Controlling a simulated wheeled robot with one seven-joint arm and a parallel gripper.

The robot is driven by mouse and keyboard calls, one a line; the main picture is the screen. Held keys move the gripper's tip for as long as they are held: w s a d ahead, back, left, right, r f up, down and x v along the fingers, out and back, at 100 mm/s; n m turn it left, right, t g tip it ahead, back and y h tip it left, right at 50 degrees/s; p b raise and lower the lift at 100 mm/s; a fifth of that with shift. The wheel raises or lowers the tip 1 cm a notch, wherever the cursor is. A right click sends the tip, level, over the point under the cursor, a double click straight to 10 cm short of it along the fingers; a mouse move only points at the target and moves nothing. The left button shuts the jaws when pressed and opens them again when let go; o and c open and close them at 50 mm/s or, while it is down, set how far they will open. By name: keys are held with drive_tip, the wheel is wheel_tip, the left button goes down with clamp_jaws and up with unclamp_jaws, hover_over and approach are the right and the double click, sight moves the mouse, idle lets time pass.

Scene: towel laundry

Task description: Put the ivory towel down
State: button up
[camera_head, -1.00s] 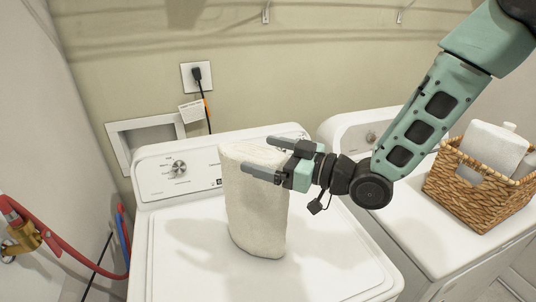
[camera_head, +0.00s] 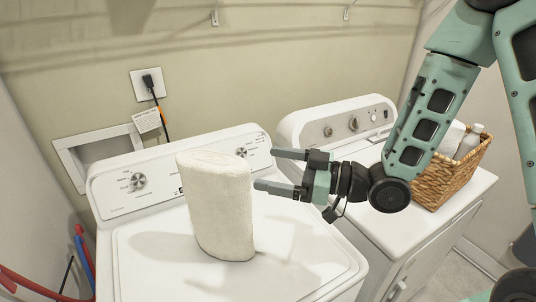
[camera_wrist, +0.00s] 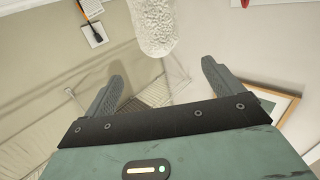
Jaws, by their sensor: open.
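The ivory towel (camera_head: 220,208) is a folded roll standing upright on the lid of the left white washer (camera_head: 140,262). My gripper (camera_head: 264,170) is open and empty just to the right of the towel, its two fingers pointing left toward it with a small gap. In the wrist view the towel (camera_wrist: 154,25) shows at the top, beyond the fingertips and outside the open jaws (camera_wrist: 160,85).
A second white machine (camera_head: 350,235) stands to the right. A wicker basket (camera_head: 440,182) with a bottle (camera_head: 470,140) and white contents sits on it, partly behind my arm. A wall outlet with a cord (camera_head: 148,84) is behind the washer. The lid in front of the towel is clear.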

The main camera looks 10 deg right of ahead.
drive_tip(key=f+h, duration=0.1)
drive_tip(key=h, duration=0.1)
drive_tip(key=a+f+g+h+p, duration=0.1)
drive_tip(key=h, duration=0.1)
drive_tip(key=f+g+h, duration=0.1)
drive_tip(key=h, duration=0.1)
drive_tip(key=shift+s+a+f+p, duration=0.2)
drive_tip(key=shift+s+f+p, duration=0.1)
drive_tip(key=shift+s+f, duration=0.1)
drive_tip(key=s+d+r+m+g+h, duration=0.1)
drive_tip(key=s+r+m+g+h, duration=0.1)
drive_tip(key=s, duration=0.8)
drive_tip(key=s+d+r+m+g+h, duration=0.2)
drive_tip(key=s+r+g+h, duration=0.1)
drive_tip(key=s+h, duration=0.4)
drive_tip(key=s+g, duration=0.1)
drive_tip(key=s, duration=0.2)
drive_tip(key=shift+s+r+m+g, duration=0.2)
drive_tip(key=shift+m+g, duration=0.1)
drive_tip(key=shift+g, duration=0.1)
drive_tip(key=shift+f, duration=0.1)
